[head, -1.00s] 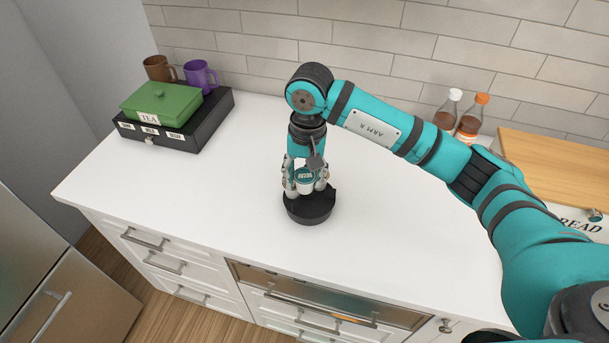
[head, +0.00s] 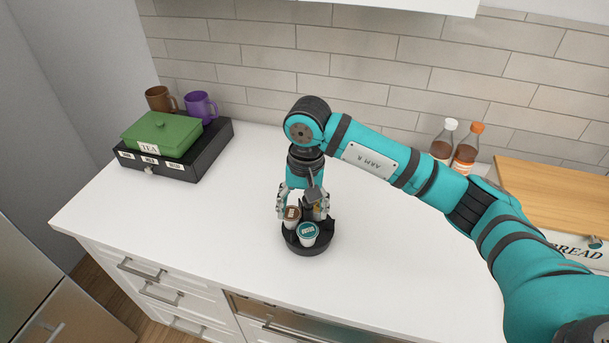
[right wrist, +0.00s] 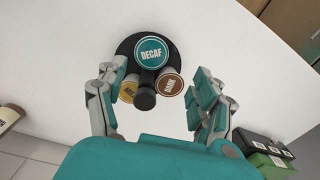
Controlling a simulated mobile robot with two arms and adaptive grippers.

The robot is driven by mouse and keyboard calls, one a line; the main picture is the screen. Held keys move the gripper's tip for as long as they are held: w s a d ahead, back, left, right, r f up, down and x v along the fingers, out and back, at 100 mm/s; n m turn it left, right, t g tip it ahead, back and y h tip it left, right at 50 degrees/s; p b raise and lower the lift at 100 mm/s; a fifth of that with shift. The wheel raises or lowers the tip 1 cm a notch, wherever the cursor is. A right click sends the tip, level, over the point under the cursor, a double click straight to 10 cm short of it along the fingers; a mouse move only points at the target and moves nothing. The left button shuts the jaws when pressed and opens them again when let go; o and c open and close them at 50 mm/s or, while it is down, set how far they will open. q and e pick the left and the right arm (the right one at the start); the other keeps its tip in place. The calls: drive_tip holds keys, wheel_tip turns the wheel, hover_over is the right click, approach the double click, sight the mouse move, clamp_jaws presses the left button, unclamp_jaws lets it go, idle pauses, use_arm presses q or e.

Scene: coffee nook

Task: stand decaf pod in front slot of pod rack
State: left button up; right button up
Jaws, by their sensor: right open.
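The decaf pod (head: 309,234), white with a teal lid, stands upright at the front of the round black pod rack (head: 306,250). Its DECAF label shows in the right wrist view (right wrist: 151,53). A brown-lidded pod (head: 291,214) stands behind it to the left; a yellow-lidded pod (right wrist: 130,89) is also in the rack, mostly hidden in the head view. My right gripper (head: 303,206) is open, its fingers spread over the back of the rack, holding nothing and apart from the decaf pod. My left gripper is out of view.
A black drawer box (head: 205,143) with a green tea box (head: 161,133) on it, and brown and purple mugs, stand at the back left. Bottles (head: 465,150) and a bread box (head: 560,193) are at the right. The white counter around the rack is clear.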

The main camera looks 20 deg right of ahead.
wheel_tip(320, 180, up, 5)
drive_tip(key=b, duration=0.3)
wheel_tip(320, 180, up, 6)
drive_tip(key=b, duration=0.1)
hover_over(304, 229)
drive_tip(key=shift+d+r, duration=0.2)
drive_tip(key=shift+r, duration=0.6)
drive_tip(key=shift+s+f, duration=0.1)
